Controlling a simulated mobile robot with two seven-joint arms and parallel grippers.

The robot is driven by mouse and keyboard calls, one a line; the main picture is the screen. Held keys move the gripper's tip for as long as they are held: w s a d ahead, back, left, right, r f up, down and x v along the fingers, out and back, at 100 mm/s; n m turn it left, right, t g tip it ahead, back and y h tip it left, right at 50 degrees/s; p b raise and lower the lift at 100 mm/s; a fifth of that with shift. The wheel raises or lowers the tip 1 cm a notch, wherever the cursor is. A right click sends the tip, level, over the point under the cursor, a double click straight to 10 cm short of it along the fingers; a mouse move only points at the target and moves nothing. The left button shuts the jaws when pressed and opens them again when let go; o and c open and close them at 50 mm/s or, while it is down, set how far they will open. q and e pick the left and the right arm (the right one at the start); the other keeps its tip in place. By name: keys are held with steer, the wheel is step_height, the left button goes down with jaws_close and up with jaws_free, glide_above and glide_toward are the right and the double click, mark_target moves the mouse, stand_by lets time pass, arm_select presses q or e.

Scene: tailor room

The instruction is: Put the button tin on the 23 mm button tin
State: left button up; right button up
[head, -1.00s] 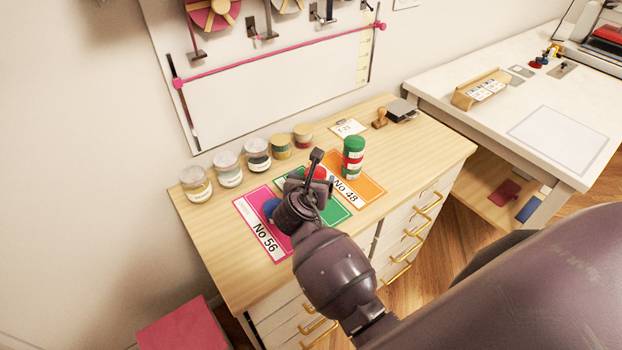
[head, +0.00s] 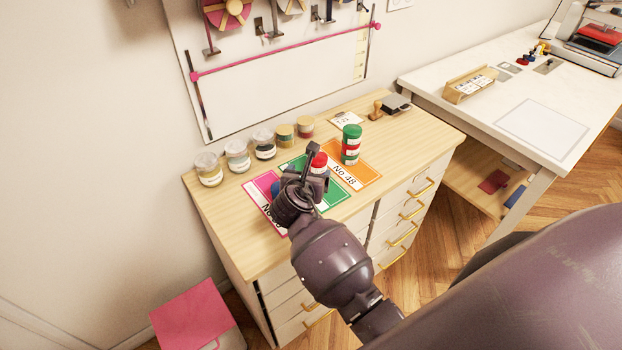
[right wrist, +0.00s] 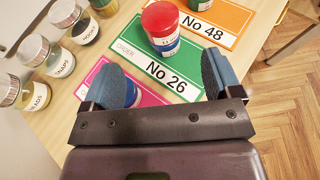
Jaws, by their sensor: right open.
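A tin with a red lid (head: 319,160) stands on the green No 26 card (head: 334,194); in the right wrist view the red-lidded tin (right wrist: 161,22) shows blue lower down. A blue tin (head: 275,188) on the pink No 56 card (head: 252,186) is partly hidden by my gripper. A tall green and red tin (head: 351,145) stands on the orange No 48 card (head: 366,174). I cannot read a 23 mm label. My right gripper (head: 308,172) is open and empty above the cards; its fingers (right wrist: 162,68) show the red-lidded tin beyond them. My left gripper is not in view.
Several jars (head: 237,155) line the back of the wooden cabinet (head: 232,237). A stamp (head: 376,110) and a small card (head: 346,121) lie at its far right. A white table (head: 470,118) stands to the right. The cabinet's front left top is clear.

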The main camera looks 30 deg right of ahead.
steer(key=s+f+m+y, duration=0.1)
steer(key=s+f+m, duration=0.3)
steer(key=shift+s+d+f+y, duration=0.1)
steer(key=shift+s+f+y, duration=0.25)
steer(key=shift+s+y, duration=0.05)
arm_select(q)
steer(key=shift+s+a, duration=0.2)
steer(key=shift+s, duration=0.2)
arm_select(e)
steer(key=s+f+m+y, duration=0.3)
steer(key=s+f+m, duration=0.1)
steer(key=s+m, duration=0.7)
steer(key=s+f+m+t+y, duration=0.1)
steer(key=s+f+m+y, duration=0.2)
steer(key=s+m, duration=0.8)
steer(key=shift+s+a+f+m+y, duration=0.25)
steer(key=shift+f+m+y, duration=0.15)
steer(key=shift+f+m, duration=0.15)
